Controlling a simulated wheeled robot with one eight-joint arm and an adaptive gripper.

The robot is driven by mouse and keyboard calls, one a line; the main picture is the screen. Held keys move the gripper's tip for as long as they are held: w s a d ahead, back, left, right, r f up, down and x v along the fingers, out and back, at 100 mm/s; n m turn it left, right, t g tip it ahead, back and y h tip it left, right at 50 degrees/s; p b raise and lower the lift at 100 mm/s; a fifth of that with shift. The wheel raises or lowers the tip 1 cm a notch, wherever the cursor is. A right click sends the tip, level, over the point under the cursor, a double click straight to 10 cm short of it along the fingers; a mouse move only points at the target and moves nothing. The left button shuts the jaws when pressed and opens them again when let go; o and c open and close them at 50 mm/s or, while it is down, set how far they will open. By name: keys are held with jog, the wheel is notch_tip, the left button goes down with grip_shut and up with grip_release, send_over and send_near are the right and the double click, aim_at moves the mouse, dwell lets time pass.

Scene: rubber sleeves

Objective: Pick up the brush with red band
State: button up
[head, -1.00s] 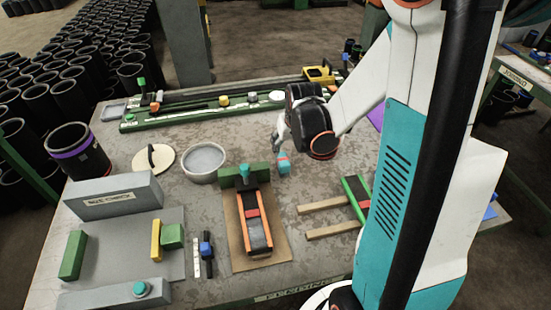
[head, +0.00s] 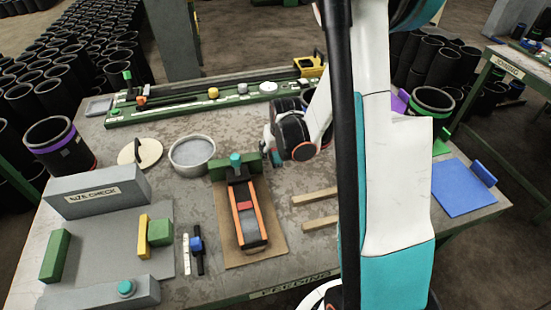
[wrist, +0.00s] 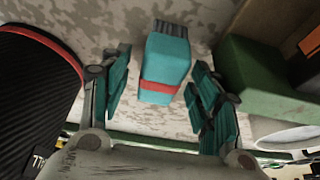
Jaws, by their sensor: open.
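The brush with the red band (wrist: 166,66) shows in the wrist view as a teal block with a red stripe and dark bristles at its top end. It lies between the two teal fingers of my gripper (wrist: 161,84), which is open, with gaps visible on both sides. In the head view my gripper (head: 268,148) is low over the grey table (head: 300,172), just right of the green block at the head of the orange-railed fixture. The brush is mostly hidden by my arm there.
A green block (wrist: 262,82) stands close on the right in the wrist view. In the head view the orange-railed fixture (head: 237,215) and a round bowl (head: 193,153) are left of my gripper. Two wooden strips (head: 318,195) lie to its right. A blue mat (head: 462,187) lies farther right.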

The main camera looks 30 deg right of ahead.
jog(key=shift+w+f, duration=0.1)
jog(key=shift+f, duration=0.2)
jog(key=shift+r, duration=0.1)
jog(key=c, duration=1.3)
notch_tip(320, 180, up, 20)
jog(key=p, duration=0.7)
jog(key=o, duration=0.6)
jog(key=shift+c, duration=1.6)
